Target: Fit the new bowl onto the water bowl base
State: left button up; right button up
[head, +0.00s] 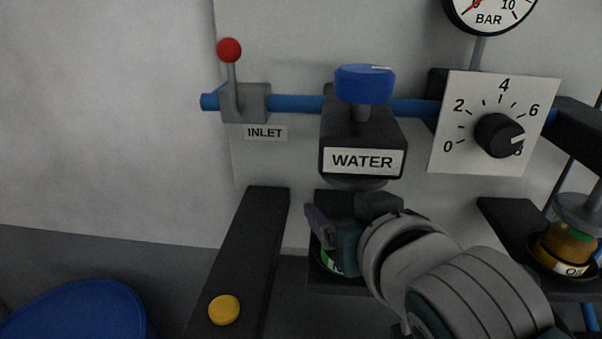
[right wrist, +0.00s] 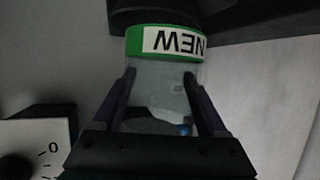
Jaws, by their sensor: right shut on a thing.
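The water bowl base (head: 338,134) is a dark block labelled WATER, with a blue knob (head: 365,84) on top and a dark round collar beneath. My right gripper (head: 327,222) is below it, shut on the new bowl. In the right wrist view, which looks upside down, the gripper's fingers (right wrist: 160,92) straddle the clear bowl (right wrist: 155,80). The bowl's green band (right wrist: 136,41) reads NEW and meets a dark round part. In the head view only a sliver of green (head: 327,262) shows past my gripper. My left gripper is not in view.
A dark shelf (head: 325,283) lies under the bowl. A yellow cap (head: 224,310) sits on a dark bar at the left. The inlet lever (head: 229,50) and dial plate (head: 450,140) flank the base. An OIL bowl (head: 566,245) stands right; a blue container (head: 80,312) is lower left.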

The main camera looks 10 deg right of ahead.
jog(key=shift+f+b, duration=0.45)
jog(key=shift+f, duration=0.2)
jog(key=o, duration=1.5)
jog(key=shift+o, duration=0.2)
jog(key=shift+r, duration=0.15)
jog(key=shift+r+p, duration=0.4)
jog(key=shift+p, duration=0.05)
jog(key=shift+s+r, duration=0.25)
jog(key=shift+r, duration=0.05)
jog(key=p+v, duration=0.1)
jog(key=v, duration=1)
jog(key=s+d+f+g, duration=0.3)
jog(key=s+g, duration=0.2)
jog(key=s, duration=0.2)
jog(key=s+d+f+n+g, duration=0.1)
jog(key=s+d+f+g, duration=0.2)
jog(key=s, duration=0.5)
jog(key=shift+f+n+g, duration=0.3)
jog(key=shift+f+g, duration=0.4)
jog(key=shift+g, duration=0.2)
